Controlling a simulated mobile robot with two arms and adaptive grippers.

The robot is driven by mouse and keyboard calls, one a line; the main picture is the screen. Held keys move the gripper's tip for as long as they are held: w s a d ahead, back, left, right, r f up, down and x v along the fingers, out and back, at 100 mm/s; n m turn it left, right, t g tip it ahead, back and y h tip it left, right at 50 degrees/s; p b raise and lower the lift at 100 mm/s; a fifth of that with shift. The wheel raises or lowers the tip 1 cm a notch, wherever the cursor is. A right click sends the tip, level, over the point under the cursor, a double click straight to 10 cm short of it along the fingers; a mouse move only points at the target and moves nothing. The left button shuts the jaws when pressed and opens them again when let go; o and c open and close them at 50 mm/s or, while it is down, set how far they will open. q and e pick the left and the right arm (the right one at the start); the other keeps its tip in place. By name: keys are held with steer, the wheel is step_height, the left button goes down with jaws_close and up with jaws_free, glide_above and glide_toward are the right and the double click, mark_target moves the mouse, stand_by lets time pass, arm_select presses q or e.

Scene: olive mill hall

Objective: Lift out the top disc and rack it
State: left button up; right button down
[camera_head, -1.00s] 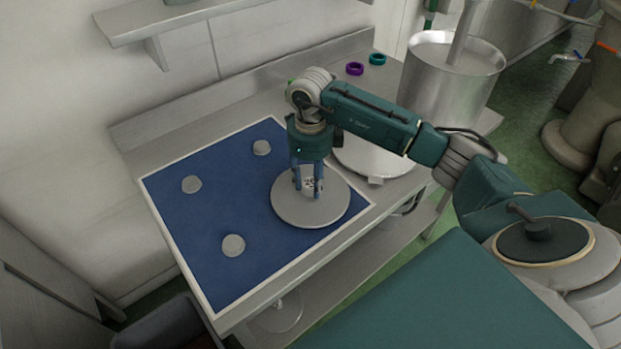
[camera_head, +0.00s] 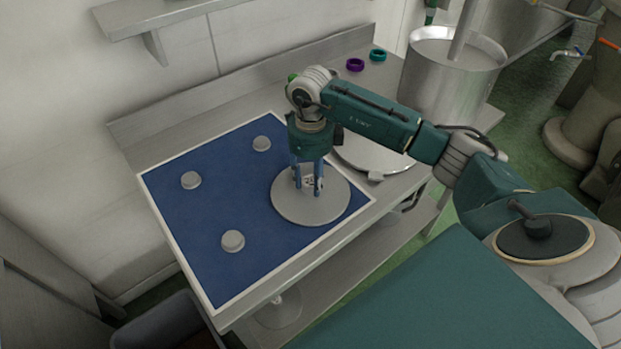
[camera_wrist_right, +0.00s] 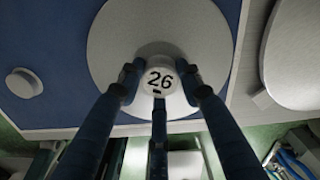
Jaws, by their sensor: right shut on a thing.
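A flat grey disc (camera_head: 309,210) sits at the right side of the blue mat (camera_head: 210,215), or just above it; I cannot tell which. Its pale raised hub, marked 26 (camera_wrist_right: 160,78), shows in the right wrist view. My right gripper (camera_head: 307,187) points down over the disc, its fingers shut around the hub. The fingers hide part of the hub in the head view. No rack for discs is clearly recognisable. My left gripper is not in view.
Grey round knobs (camera_head: 233,241) stand on the mat, two more behind (camera_head: 190,180) (camera_head: 261,143). A round steel plate (camera_head: 360,158) lies beside the mat under my arm. Purple (camera_head: 355,65) and teal (camera_head: 378,55) rings lie at the back. A steel vat (camera_head: 450,80) stands right.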

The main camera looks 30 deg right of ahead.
mark_target(311, 181)
steer(key=c, duration=1.1)
jaws_free()
steer(key=shift+f, duration=0.1)
step_height(311, 181, up, 12)
